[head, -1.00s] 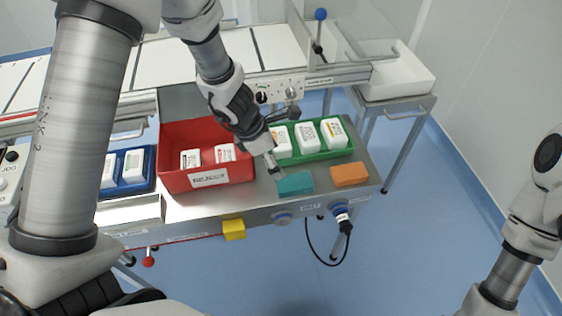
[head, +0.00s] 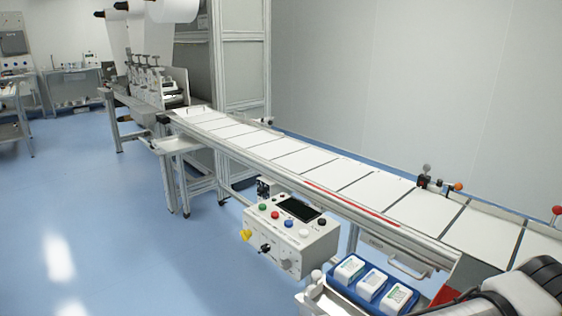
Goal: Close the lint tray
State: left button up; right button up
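A shallow grey metal tray (head: 177,144) sticks out from the front of the machine near the far end of the conveyor. It looks pulled out and is likely the lint tray, but I can read no label on it. Neither gripper shows in the head view. Only a dark, ribbed part of my own arm is in the lower right corner.
The conveyor (head: 300,162) carries white sheets. A control box (head: 290,240) with coloured buttons and a yellow knob juts out in front. A blue tray (head: 345,289) holds white packs, beside part of a red bin (head: 445,294). Open blue floor (head: 90,210) lies left.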

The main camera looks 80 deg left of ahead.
aim_at(170, 146)
jog(key=u, duration=0.5)
jog(key=i+u, duration=0.1)
jog(key=u, duration=0.85)
jog(key=l+u, duration=0.1)
jog(key=u, duration=0.35)
jog(key=l+u, duration=0.1)
jog(key=u, duration=0.4)
